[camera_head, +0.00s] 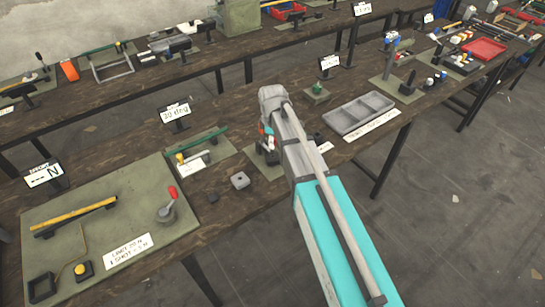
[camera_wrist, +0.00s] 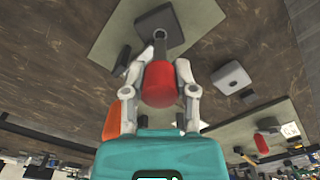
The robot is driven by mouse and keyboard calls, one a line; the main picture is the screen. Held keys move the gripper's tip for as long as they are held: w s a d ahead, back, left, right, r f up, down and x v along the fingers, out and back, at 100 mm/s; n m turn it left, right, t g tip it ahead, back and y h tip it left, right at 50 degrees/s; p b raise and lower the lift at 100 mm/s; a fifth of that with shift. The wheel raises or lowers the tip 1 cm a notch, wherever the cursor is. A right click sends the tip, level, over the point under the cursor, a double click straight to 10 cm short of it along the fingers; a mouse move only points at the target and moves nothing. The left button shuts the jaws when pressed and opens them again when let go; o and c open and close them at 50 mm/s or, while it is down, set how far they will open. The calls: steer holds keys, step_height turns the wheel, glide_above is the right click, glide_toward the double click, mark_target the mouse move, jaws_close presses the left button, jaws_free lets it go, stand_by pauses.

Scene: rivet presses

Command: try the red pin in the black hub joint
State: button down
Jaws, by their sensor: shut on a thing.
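The red pin (camera_wrist: 160,85) has a thick red grip and a thin dark shank. My gripper (camera_wrist: 164,72) is shut on the red grip, one finger on each side. The shank points at the black hub joint (camera_wrist: 155,22), a dark block on a green mat, in the wrist view. The shank's end overlaps the hub in the picture; I cannot tell whether it is inside the hole or just in front of it. In the head view my arm hides most of my gripper, with a bit of red and the dark hub (camera_head: 266,156) showing beside it.
A grey block with a hole (camera_wrist: 232,78) lies near the hub; it also shows in the head view (camera_head: 240,180). A grey divided tray (camera_head: 360,112) stands to the right. A board with a red-knobbed lever (camera_head: 170,205) lies to the left. Small signs stand along the bench.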

steer(key=shift+r+p, duration=0.9)
steer(key=shift+r, duration=0.15)
steer(key=shift+s, duration=0.15)
